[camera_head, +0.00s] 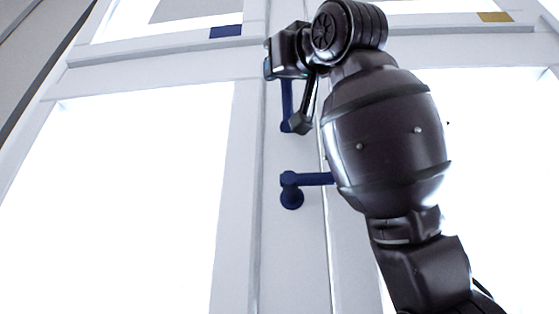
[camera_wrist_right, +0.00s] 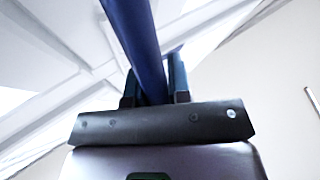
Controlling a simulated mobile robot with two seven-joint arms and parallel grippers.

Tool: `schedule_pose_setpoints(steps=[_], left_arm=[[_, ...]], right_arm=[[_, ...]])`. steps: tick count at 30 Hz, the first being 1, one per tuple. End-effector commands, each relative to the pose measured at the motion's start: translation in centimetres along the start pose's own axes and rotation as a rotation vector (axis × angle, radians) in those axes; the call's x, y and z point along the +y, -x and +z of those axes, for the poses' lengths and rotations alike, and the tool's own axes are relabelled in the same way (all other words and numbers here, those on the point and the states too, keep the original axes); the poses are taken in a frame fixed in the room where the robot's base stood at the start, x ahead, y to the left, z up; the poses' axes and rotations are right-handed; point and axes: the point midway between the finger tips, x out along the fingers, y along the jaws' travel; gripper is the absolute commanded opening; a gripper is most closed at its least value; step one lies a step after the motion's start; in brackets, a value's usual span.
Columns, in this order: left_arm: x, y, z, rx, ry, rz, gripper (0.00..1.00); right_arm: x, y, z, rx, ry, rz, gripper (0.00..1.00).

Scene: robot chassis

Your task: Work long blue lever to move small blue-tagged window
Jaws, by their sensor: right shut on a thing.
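A long blue lever (camera_head: 287,100) stands upright on the white frame post in the head view, its upper part hidden behind my right gripper. My right gripper (camera_head: 268,68) is at the lever's upper end. In the right wrist view the blue lever (camera_wrist_right: 135,35) runs between the two fingers of my right gripper (camera_wrist_right: 154,88), which are shut on it. A blue tag (camera_head: 226,31) sits on the frame below a small upper window (camera_head: 190,10) at the top left. My left gripper is not in view.
A second blue lever (camera_head: 312,179) points right on the same post, lower down, its end hidden behind my right arm. A gold tag (camera_head: 494,17) is at the top right. Large bright panes (camera_head: 140,190) fill both sides of the post.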

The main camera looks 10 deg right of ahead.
Motion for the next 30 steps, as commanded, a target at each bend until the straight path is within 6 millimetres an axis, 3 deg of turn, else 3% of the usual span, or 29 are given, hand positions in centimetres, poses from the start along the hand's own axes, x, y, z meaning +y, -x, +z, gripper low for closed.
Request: schedule_pose_setpoints(steps=[11,12,17,26,30], left_arm=[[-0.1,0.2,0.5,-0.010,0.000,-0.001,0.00],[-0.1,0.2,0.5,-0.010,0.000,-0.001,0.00],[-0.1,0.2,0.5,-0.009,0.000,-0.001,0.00],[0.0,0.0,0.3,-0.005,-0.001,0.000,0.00],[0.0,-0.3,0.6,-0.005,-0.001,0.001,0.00]], right_arm=[[0.0,0.1,0.0,0.004,0.003,0.000,0.00],[0.0,0.0,0.0,0.004,0.003,0.000,0.22],[0.0,0.0,0.0,0.004,0.003,0.000,0.44],[0.0,0.2,0.0,0.004,0.003,0.000,0.44],[0.0,1.4,0.1,0.005,0.003,0.000,0.44]])
